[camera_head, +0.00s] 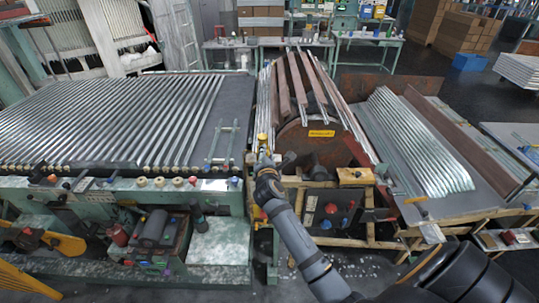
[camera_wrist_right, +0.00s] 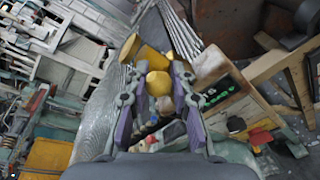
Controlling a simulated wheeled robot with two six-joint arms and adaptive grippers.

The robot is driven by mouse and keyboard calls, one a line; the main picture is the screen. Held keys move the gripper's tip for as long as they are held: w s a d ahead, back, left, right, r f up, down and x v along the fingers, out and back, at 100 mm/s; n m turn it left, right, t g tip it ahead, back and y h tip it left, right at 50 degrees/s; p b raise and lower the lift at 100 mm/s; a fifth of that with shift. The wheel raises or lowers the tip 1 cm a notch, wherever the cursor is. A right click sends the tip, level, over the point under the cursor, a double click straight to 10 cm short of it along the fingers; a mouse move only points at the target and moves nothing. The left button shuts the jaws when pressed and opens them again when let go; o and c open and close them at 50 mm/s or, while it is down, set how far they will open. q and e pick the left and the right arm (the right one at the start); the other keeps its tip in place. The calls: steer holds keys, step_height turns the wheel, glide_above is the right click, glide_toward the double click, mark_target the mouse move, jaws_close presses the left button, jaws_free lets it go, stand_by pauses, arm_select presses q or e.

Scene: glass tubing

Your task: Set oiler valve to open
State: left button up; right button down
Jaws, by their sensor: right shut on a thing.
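The oiler (camera_head: 262,140) is a small yellow fitting at the front, between the left tube table and the brown drum. I take its yellow valve knob (camera_wrist_right: 158,84) to be the rounded piece between my fingers in the right wrist view; a yellow cylindrical body (camera_wrist_right: 151,58) shows just beyond it. My right gripper (camera_head: 267,160) reaches up to the oiler from below and also shows in the wrist view (camera_wrist_right: 158,76), its purple-grey fingers shut on the knob from both sides. The head view does not show the valve's setting clearly. My left gripper is not in view.
A table of glass tubes (camera_head: 120,115) lies to the left, over a green machine front with several knobs. The rusty drum (camera_head: 312,150) stands right of the oiler, with a wooden frame (camera_head: 345,185) and a red-knobbed box (camera_head: 330,212) close to my right arm. More tubes (camera_head: 420,140) lie farther right.

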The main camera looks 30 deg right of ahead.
steer(key=shift+w+a+n, duration=0.15)
steer(key=shift+a+n, duration=0.1)
steer(key=shift+n, duration=0.15)
stand_by(0.3)
steer(key=c, duration=1.4)
jaws_free()
steer(key=o, duration=0.3)
steer(key=shift+w+a, duration=0.1)
steer(key=shift+a, duration=0.1)
steer(key=v, duration=0.7)
steer(key=shift+s+a, duration=0.2)
steer(key=shift+s, duration=0.05)
steer(key=shift+d, duration=0.1)
